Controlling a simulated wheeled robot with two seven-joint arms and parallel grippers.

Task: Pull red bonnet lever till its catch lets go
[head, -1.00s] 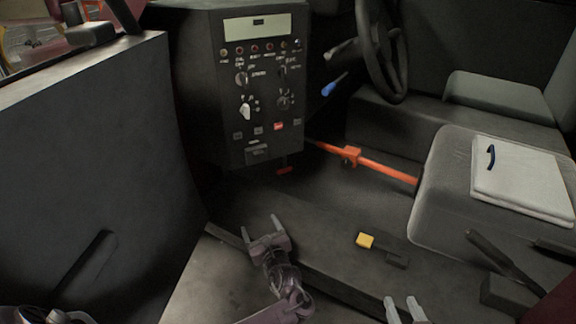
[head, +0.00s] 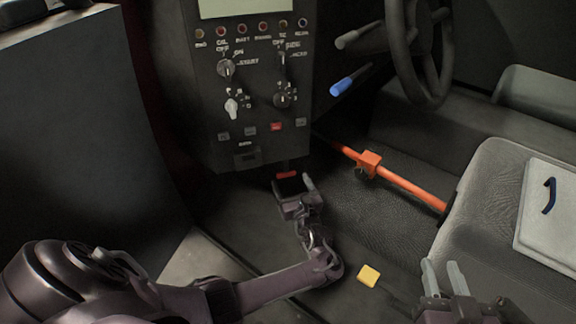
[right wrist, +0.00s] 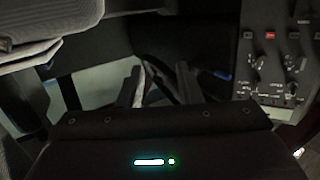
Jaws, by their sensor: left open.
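The small red bonnet lever (head: 288,175) sticks out below the dark control panel. My left gripper (head: 293,182) is at the lever, its open fingers reaching up on either side of it; whether they touch it cannot be told. My right gripper (head: 443,274) is at the lower right, beside the seat, with its fingers apart and nothing between them. In the right wrist view its fingers (right wrist: 160,85) also stand apart and empty.
The control panel (head: 255,110) with knobs and lamps hangs above the lever. An orange bar (head: 405,187) runs from behind it to the grey seat (head: 475,220). A yellow block (head: 368,276) lies on the floor. A steering wheel (head: 391,50) and blue-tipped stalk (head: 342,87) are above right.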

